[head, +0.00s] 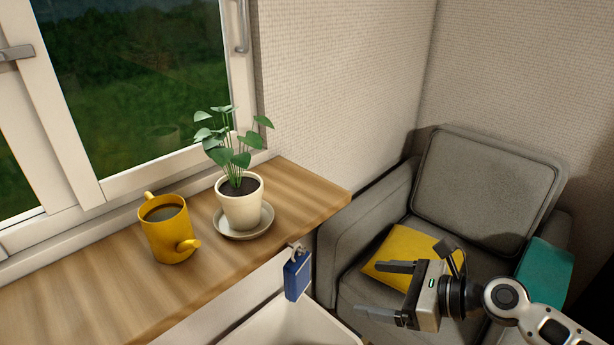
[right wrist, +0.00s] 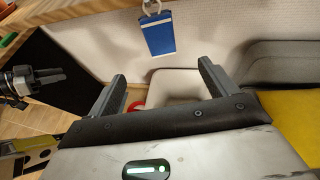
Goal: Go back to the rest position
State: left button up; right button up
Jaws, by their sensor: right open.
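My right gripper (head: 396,292) is open and empty, held in front of the grey armchair. In the right wrist view its two fingers (right wrist: 162,87) stand wide apart with nothing between them. A blue tag (head: 297,275) hangs by a ring from a hook at the shelf's edge, to the left of the gripper and apart from it. The tag also shows in the right wrist view (right wrist: 158,34), beyond the fingers. My left gripper (right wrist: 38,80) shows at the left edge of the right wrist view; its jaws are too unclear to judge. It is outside the head view.
A wooden shelf (head: 95,285) under the window holds a yellow mug (head: 167,232) of dark liquid and a potted plant (head: 240,205) on a saucer. A white bin (head: 290,325) stands below. The grey armchair (head: 485,190) holds a yellow cushion (head: 400,248) and a teal cloth (head: 547,272).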

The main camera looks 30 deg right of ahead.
jog(key=s+a+f+n+g+h, duration=0.1)
jog(key=s+a+f+n, duration=0.15)
jog(key=f+n, duration=0.35)
jog(key=s+a+f+n+h, duration=0.1)
jog(key=a+f+n+h, duration=0.2)
jog(key=n, duration=0.5)
jog(key=s+a+f+n, duration=0.1)
jog(key=a+f+n, duration=0.1)
jog(key=a+n, duration=0.3)
jog(key=a+f+n, duration=0.2)
jog(key=a+n, duration=0.2)
jog(key=n, duration=0.9)
jog(key=shift+s+a+f, duration=0.2)
jog(key=shift+s+a, duration=0.15)
jog(key=shift+a, duration=0.05)
